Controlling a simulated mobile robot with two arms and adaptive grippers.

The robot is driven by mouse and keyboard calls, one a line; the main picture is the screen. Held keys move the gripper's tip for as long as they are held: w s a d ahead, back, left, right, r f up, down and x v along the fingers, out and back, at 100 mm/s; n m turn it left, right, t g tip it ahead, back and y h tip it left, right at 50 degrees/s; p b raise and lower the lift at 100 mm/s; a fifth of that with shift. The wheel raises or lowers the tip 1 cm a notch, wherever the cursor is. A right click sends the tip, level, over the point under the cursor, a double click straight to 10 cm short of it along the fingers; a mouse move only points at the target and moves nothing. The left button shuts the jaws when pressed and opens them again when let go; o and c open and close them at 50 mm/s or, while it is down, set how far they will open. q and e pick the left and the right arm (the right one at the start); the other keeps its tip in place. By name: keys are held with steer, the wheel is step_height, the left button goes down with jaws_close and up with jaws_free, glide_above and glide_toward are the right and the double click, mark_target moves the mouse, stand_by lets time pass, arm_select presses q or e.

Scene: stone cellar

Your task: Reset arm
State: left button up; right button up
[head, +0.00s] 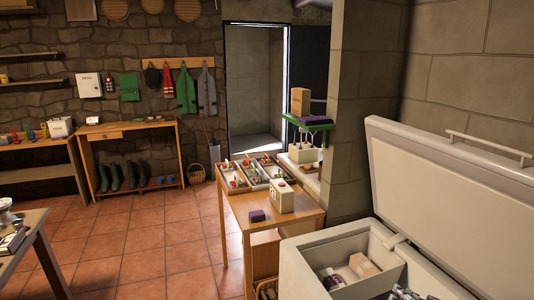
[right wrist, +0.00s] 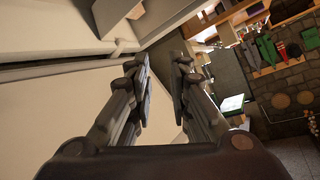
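My right gripper (right wrist: 162,92) shows in the right wrist view with its two dark fingers apart and nothing between them. A large pale surface fills the left of that view beside the fingers, likely part of the chest freezer. My left gripper is in neither view. In the head view the white chest freezer (head: 300,268) stands at the lower right with its lid (head: 450,190) raised. Inside it are a pale box (head: 363,264) and a white and purple item (head: 331,279).
A wooden table (head: 305,218) left of the freezer carries a sectioned tray (head: 253,186), a cream box (head: 281,197) and a purple block (head: 257,215). A workbench (head: 150,124) stands at the back wall. A table (head: 33,222) edges in at left. Tiled floor between is clear.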

steer(key=s+a+f+n+g, duration=0.25)
steer(key=s+a+f, duration=0.2)
steer(key=s, duration=0.55)
steer(key=s+a+f+n+g, duration=0.2)
steer(key=s+a+f+g, duration=0.25)
steer(key=s, duration=0.55)
steer(key=s+a+f+n+g, duration=0.25)
steer(key=s+a+f, duration=0.2)
steer(key=s, duration=0.55)
step_height(320, 180, down, 27)
steer(key=s+b, duration=0.1)
steer(key=s, duration=0.1)
steer(key=s+d+f+g, duration=0.1)
steer(key=s+f, duration=0.7)
steer(key=f, duration=0.1)
steer(key=s+d+f+g+b, duration=0.1)
steer(key=s+d+f, duration=0.1)
steer(key=s+f, duration=0.6)
steer(key=shift+s+d+f, duration=0.3)
steer(key=shift+s+f, duration=0.05)
steer(key=shift+s, duration=0.05)
